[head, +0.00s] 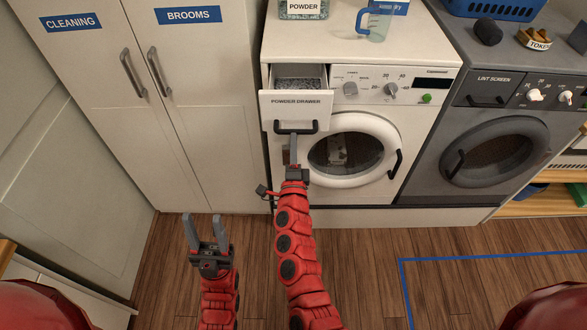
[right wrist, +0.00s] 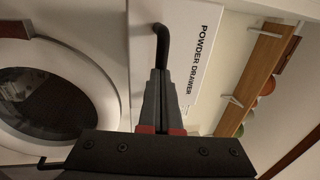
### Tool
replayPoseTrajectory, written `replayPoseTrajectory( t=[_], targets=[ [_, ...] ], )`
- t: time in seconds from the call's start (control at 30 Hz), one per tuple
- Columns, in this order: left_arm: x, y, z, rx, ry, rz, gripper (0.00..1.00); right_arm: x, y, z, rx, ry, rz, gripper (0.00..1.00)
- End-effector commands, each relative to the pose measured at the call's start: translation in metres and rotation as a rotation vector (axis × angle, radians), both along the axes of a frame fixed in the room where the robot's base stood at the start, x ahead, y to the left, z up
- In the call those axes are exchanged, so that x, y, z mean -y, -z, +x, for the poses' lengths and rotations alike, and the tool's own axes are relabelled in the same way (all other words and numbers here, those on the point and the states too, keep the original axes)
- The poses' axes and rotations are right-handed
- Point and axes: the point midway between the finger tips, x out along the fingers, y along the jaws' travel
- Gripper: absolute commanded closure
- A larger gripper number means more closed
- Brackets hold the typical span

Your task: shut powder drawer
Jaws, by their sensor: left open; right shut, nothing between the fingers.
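The powder drawer (head: 296,103) is pulled out at the upper left of the white washing machine (head: 430,75), with grey contents inside. Its white front has a "POWDER DRAWER" label and a dark bar handle (head: 312,127). My right gripper (head: 293,140) is shut and empty, with its fingertips at the handle. In the right wrist view the shut fingers (right wrist: 160,75) point at the drawer front (right wrist: 185,50) and hide part of the handle (right wrist: 163,42); I cannot tell whether they touch. My left gripper (head: 203,225) is open and empty above the floor, left of my right arm.
The round washer door (head: 348,150) is below the drawer. A grey dryer (head: 505,130) stands to the right. Tall cupboards labelled CLEANING and BROOMS (head: 190,80) stand to the left. A powder container (head: 303,8) and a blue-handled jug (head: 376,24) stand on the washer top.

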Motion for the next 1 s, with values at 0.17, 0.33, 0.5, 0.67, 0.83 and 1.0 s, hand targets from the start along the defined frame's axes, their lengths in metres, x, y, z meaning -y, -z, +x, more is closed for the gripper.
replayPoseTrajectory(
  t=[0.17,0.33,0.5,0.67,0.83,1.0],
  targets=[
    [0.000,0.036,0.000,0.000,0.000,0.000,0.50,0.001,0.005,0.052,0.006,0.003,0.003,1.00],
    [0.000,0.052,0.000,0.000,0.000,0.000,0.50,0.001,0.003,0.089,0.005,0.002,0.000,1.00],
    [0.000,0.063,0.000,0.000,0.000,0.000,0.50,0.000,0.002,0.115,0.002,0.000,0.000,1.00],
    [0.000,0.068,0.000,0.000,0.000,0.000,0.50,0.000,0.000,0.129,0.002,0.000,-0.001,1.00],
    [0.000,0.069,0.000,0.000,0.000,0.000,0.50,0.001,-0.001,0.134,0.002,0.002,0.000,1.00],
    [0.000,0.069,0.000,0.000,0.000,0.000,0.50,0.001,-0.003,0.134,0.004,0.003,0.002,1.00]
  ],
)
